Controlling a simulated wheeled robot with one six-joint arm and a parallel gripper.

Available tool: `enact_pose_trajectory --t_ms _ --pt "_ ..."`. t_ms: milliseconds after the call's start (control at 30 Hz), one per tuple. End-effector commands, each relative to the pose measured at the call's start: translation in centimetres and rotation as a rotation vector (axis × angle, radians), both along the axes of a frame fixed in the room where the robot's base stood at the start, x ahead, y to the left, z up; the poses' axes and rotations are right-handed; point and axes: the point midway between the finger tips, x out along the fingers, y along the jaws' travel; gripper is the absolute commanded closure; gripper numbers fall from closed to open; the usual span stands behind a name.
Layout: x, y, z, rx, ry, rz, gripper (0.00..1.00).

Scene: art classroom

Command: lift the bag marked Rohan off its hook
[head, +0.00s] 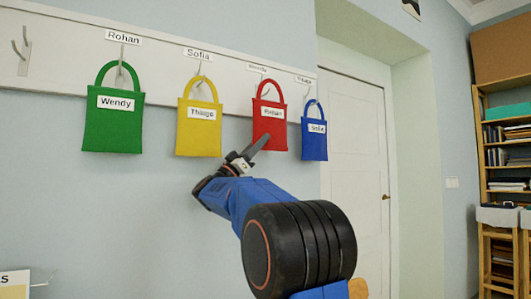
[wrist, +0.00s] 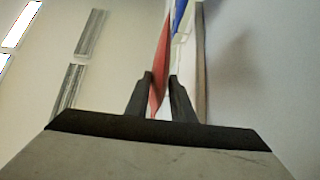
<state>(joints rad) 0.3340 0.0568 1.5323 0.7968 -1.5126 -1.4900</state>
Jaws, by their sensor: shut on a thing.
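The red bag marked Rohan (head: 270,132) hangs by its handle at the third hook from the left among the bags. The small hook label above it is hard to read. My gripper (head: 258,143) is at the bag's lower left edge in the head view. In the wrist view the red bag (wrist: 160,60) runs edge-on between the two fingers of my gripper (wrist: 161,78), which are shut on it. The far finger is partly hidden in the head view.
A green bag marked Wendy (head: 113,135) hangs under the hook label Rohan (head: 123,36). A yellow bag (head: 198,142) hangs left of the red one, and a blue bag (head: 314,146) hangs close on its right. An empty hook (head: 22,50) is at far left.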

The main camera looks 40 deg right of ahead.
Motion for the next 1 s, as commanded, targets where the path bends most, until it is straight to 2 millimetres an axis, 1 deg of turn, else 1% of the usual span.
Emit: enact_pose_trajectory --t_ms 100,700,1000 --pt "-0.7 0.2 0.1 0.0 -0.002 -0.001 1.0" --pt "-3.4 0.8 0.1 0.0 -0.001 0.0 1.0" --pt "-3.8 0.9 0.1 0.0 -0.001 0.0 1.0"
